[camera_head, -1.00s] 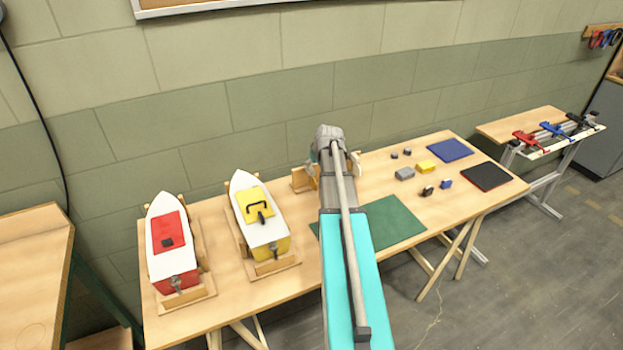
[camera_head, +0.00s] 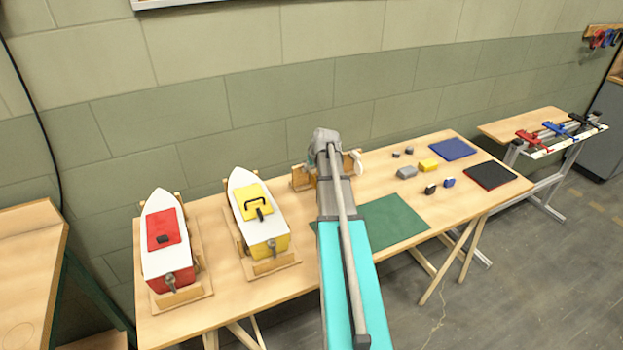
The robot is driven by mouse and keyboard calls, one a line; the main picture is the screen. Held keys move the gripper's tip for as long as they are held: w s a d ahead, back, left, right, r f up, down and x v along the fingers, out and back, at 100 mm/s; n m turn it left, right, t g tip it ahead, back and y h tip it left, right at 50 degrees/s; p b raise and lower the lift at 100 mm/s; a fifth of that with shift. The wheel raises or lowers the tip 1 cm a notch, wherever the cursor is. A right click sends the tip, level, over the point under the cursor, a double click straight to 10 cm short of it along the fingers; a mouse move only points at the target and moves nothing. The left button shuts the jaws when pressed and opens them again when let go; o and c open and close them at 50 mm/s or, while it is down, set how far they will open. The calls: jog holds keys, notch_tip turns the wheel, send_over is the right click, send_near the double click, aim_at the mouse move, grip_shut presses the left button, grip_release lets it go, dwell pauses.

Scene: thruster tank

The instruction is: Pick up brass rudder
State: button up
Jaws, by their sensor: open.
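I cannot make out a brass rudder for certain in the head view. A red-and-white boat (camera_head: 153,212) and a yellow-and-white boat (camera_head: 262,226) sit in wooden cradles on the table. Each has a small metal fitting at its stern, at the red boat (camera_head: 171,281) and at the yellow boat (camera_head: 272,245), too small to identify. My arm reaches away over the table, right of the yellow boat, to a wooden stand (camera_head: 301,178). My gripper is hidden behind my arm's grey end. A small pale rounded shape shows just right of it; I cannot tell what it is.
A green mat (camera_head: 395,222) lies right of my arm. Further right are grey (camera_head: 407,172) and yellow blocks (camera_head: 429,165), small dark and blue pieces, a blue mat (camera_head: 453,149) and a black mat (camera_head: 491,175). A wall stands close behind the table.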

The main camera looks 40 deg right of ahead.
jog(key=shift+w+f, duration=0.1)
jog(key=shift+f, duration=0.05)
dwell(0.5)
grip_shut()
